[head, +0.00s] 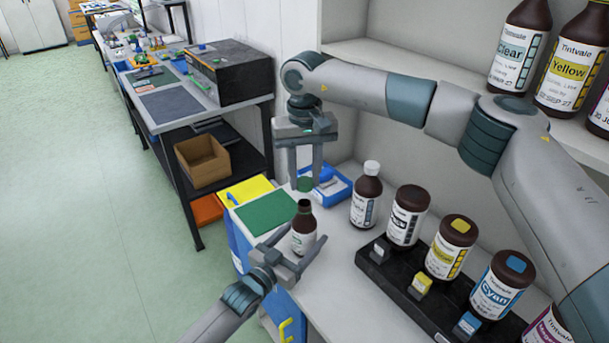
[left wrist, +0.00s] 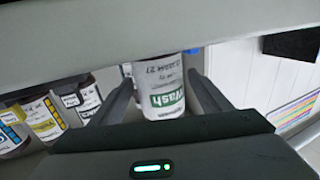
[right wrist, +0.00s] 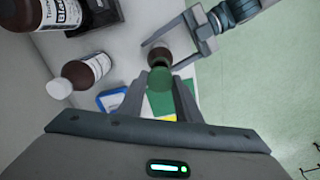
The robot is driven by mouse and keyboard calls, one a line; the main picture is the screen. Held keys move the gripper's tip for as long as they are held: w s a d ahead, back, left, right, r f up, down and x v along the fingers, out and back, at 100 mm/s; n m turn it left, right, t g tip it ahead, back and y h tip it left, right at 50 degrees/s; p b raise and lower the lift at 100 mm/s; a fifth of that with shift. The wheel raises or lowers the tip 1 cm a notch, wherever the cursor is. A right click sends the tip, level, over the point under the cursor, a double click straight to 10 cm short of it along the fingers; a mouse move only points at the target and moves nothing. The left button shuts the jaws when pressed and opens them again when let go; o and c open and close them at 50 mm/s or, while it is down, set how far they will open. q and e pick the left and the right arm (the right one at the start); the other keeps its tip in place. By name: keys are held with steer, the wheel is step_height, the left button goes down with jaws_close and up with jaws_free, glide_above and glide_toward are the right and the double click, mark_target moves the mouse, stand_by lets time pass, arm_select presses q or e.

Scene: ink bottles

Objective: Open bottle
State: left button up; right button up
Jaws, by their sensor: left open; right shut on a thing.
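A brown wash bottle (head: 303,230) with a white label and an uncapped dark neck stands upright near the counter's front. My left gripper (head: 308,236) is open, with one finger on each side of this bottle. The label reading "Wash" also shows between the fingers in the left wrist view (left wrist: 165,98). My right gripper (head: 304,183) points down above the bottle and is shut on a green cap (head: 305,184). In the right wrist view the green cap (right wrist: 160,102) sits between the fingertips, apart from the bottle's open neck (right wrist: 159,56).
A white-capped bottle (head: 366,198) stands to the right. Several ink bottles stand along a black rack (head: 400,282). A blue tray (head: 336,186) and a green mat (head: 266,214) lie behind and left. A shelf above holds large bottles (head: 520,45).

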arm_select(q)
steer(key=b+v, duration=0.1)
steer(key=v, duration=0.8)
steer(key=shift+s+a+f+b, duration=0.1)
steer(key=shift+s+a+b, duration=0.1)
steer(key=shift+b, duration=0.1)
arm_select(e)
steer(key=shift+f, duration=0.85)
arm_select(q)
steer(key=shift+s+a, duration=0.4)
steer(key=shift+s, duration=0.2)
arm_select(e)
steer(key=shift+f, duration=0.1)
